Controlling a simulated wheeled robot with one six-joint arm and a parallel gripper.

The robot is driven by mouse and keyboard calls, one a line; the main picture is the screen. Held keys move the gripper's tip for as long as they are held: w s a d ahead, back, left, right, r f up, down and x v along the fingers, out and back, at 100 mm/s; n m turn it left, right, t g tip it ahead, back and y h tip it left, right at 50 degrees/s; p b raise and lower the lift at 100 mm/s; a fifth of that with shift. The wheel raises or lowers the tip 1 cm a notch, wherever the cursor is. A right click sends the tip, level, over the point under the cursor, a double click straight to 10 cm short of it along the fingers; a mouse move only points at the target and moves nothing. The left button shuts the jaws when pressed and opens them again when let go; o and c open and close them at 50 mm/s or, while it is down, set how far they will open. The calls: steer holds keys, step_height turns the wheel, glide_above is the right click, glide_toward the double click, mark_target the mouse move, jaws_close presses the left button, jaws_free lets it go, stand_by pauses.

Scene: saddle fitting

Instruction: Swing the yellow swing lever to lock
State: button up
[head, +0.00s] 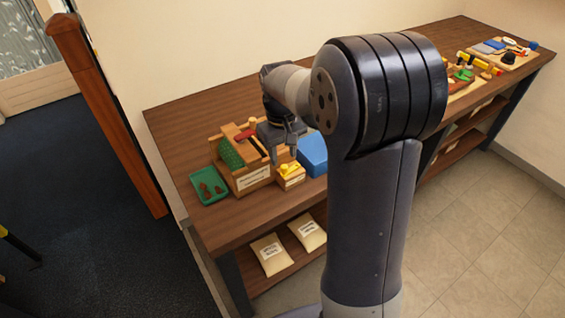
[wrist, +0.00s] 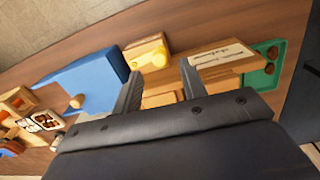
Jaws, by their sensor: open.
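The yellow swing lever (head: 285,168) sits on top of a small wooden block (head: 292,181) at the front of the bench. In the wrist view the lever (wrist: 158,58) shows as a rounded yellow piece on the block's face (wrist: 134,53). My gripper (head: 282,151) is open and empty, pointing down just above and behind the block. In the wrist view its two fingers (wrist: 161,70) stand apart, with the lever between and beyond the tips. I see no contact. The lever's lock position cannot be made out.
A larger labelled wooden fixture (head: 253,180) stands left of the block, with a green tray (head: 208,197) beyond it. A blue box (head: 313,153) stands close on the right. More tools and parts lie on the bench's far right end. The bench's rear left corner is bare.

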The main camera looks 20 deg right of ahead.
mark_target(284, 166)
step_height(284, 166, down, 5)
steer(key=shift+d, duration=0.15)
